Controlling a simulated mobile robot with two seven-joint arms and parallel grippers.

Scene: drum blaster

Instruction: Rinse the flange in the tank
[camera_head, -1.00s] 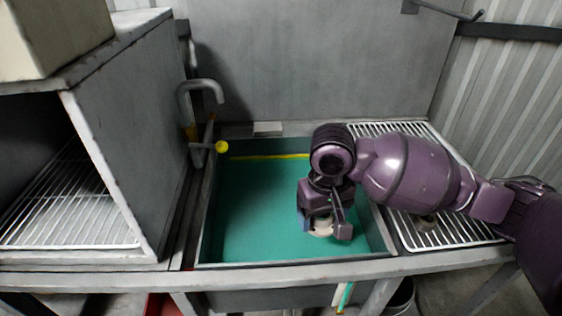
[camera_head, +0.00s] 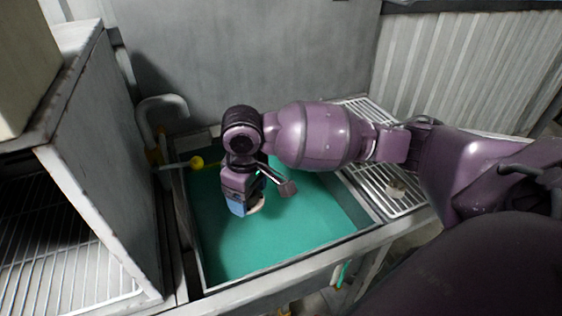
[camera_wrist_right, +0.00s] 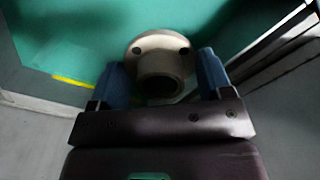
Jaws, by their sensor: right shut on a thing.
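The flange (camera_wrist_right: 160,66) is a pale beige disc with bolt holes and a round hub. In the right wrist view it sits between the two blue fingertips of my right gripper (camera_wrist_right: 160,88), which is shut on it. In the head view my right gripper (camera_head: 250,203) is over the tank, with a small pale edge of the flange (camera_head: 256,209) showing beside the blue finger. The tank (camera_head: 292,276) is a grey rectangular basin of green liquid. I cannot tell whether the flange touches the liquid. My left gripper is not in view.
A grey cabinet (camera_head: 92,150) with a wire rack (camera_head: 55,245) inside stands left of the tank. A curved pipe (camera_head: 150,115) and yellow knob (camera_head: 196,162) are at the tank's back left. A wire drain rack (camera_head: 385,185), with a small object on it, lies right.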

